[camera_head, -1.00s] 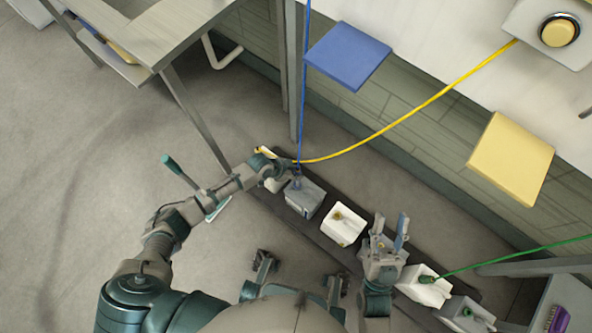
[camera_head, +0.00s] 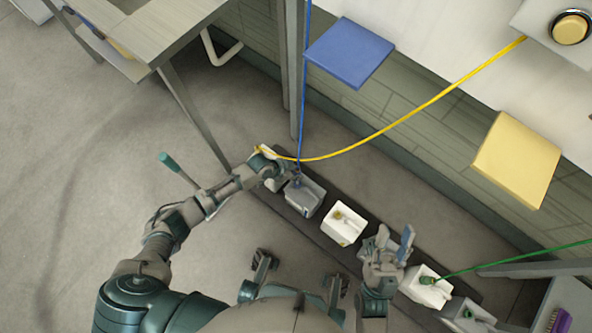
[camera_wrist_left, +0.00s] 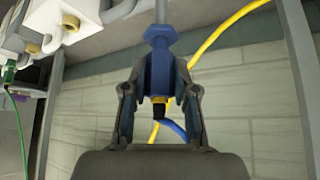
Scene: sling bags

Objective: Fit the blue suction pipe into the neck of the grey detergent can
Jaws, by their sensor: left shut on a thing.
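The blue suction pipe (camera_wrist_left: 160,60) shows in the left wrist view as a blue head with a grey tube running out of the top of the picture and a blue hose below. My left gripper (camera_wrist_left: 161,98) is shut on its blue head. In the head view my left gripper (camera_head: 284,174) is right beside the grey detergent can (camera_head: 306,199), at its upper left end. The can's neck and the pipe's lower tip are hidden there, so I cannot tell whether the tip is in the neck. My right gripper (camera_head: 394,242) is empty and open, above the row of cans.
A white can (camera_head: 343,226), another white can with a green hose (camera_head: 428,290) and a second grey can (camera_head: 468,316) stand along the dark strip. A yellow hose (camera_head: 400,120) crosses behind. A grey post (camera_head: 292,70) and table (camera_head: 165,35) stand near my left arm.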

